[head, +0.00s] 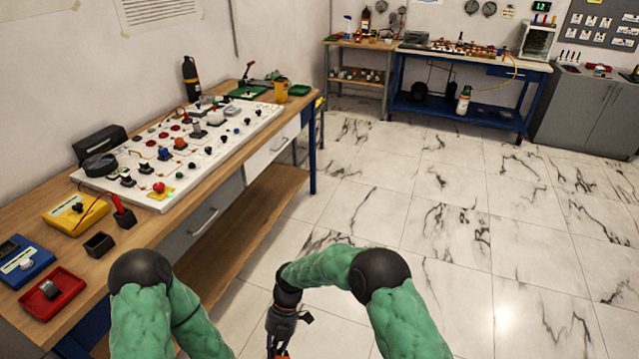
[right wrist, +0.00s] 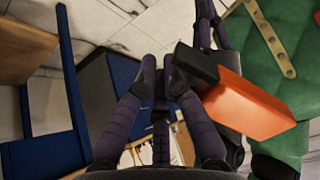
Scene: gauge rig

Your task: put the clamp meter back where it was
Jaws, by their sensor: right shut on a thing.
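My right gripper (right wrist: 163,82) is shut on an orange and black thing (right wrist: 250,105), which looks like the clamp meter; its jaw shape is not clear. The black end is at the fingers and the orange body sticks out to the right in the right wrist view. In the head view my right gripper (head: 279,335) hangs low at the bottom edge, to the right of the workbench, with a bit of orange at its tip. My left arm shows at the bottom left, but its gripper is out of view.
The wooden workbench (head: 140,243) carries a white panel (head: 262,118) with several knobs and plugs. Near its front are a red tray (head: 68,283), a blue meter (head: 22,262), a yellow meter (head: 75,212) and a small black box (head: 99,244). The marble floor at right is clear.

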